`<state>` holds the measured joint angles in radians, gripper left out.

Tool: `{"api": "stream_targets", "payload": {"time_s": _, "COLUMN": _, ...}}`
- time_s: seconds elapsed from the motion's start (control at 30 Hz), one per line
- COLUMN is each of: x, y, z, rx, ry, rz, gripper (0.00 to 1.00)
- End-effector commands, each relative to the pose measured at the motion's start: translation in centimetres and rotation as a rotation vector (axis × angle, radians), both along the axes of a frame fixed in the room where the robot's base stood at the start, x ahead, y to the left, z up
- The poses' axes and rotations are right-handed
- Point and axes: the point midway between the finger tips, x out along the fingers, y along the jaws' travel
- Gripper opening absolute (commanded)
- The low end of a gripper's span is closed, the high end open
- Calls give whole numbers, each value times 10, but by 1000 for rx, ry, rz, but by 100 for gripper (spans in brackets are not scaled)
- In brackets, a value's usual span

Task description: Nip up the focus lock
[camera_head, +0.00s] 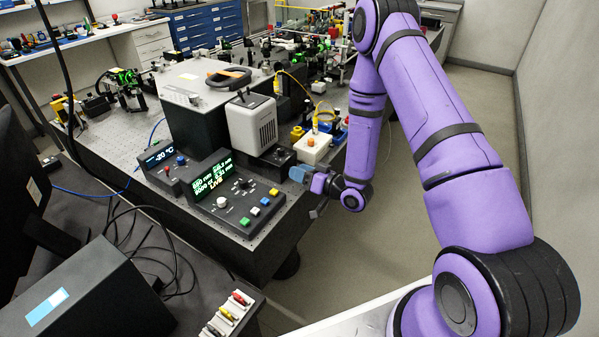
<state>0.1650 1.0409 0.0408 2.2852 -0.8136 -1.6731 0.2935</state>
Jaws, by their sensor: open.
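I cannot make out the focus lock for certain; it is too small to tell or hidden. A grey vented camera-like box (252,124) stands beside a large dark housing (207,112) on the bench. A low black mount (272,160) sits by its foot, on the side towards my gripper. My gripper (304,177) is small in the view, at the bench's right edge, just right of the control console (236,196). It is open, with nothing seen between its fingers, which are partly hidden by my wrist.
A white box with an orange knob (311,143) stands behind my gripper. A smaller console (170,166) with a display is left of the main one. Optics crowd the back of the bench. Cables hang from a black box (95,290) at lower left. The floor (430,190) at right is clear.

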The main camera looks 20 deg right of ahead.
Motion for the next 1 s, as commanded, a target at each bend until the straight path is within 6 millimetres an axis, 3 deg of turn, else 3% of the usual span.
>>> {"api": "stream_targets", "payload": {"time_s": 0.33, "x": 3, "y": 3, "z": 0, "rx": 0, "ry": 0, "rz": -1, "gripper": 43}}
{"api": "stream_targets", "payload": {"time_s": 0.53, "x": 3, "y": 3, "z": 0, "rx": 0, "ry": 0, "rz": -1, "gripper": 0}}
{"api": "stream_targets", "payload": {"time_s": 1.0, "x": 3, "y": 2, "z": 0, "rx": 67, "ry": 52, "rz": -2, "gripper": 0}}
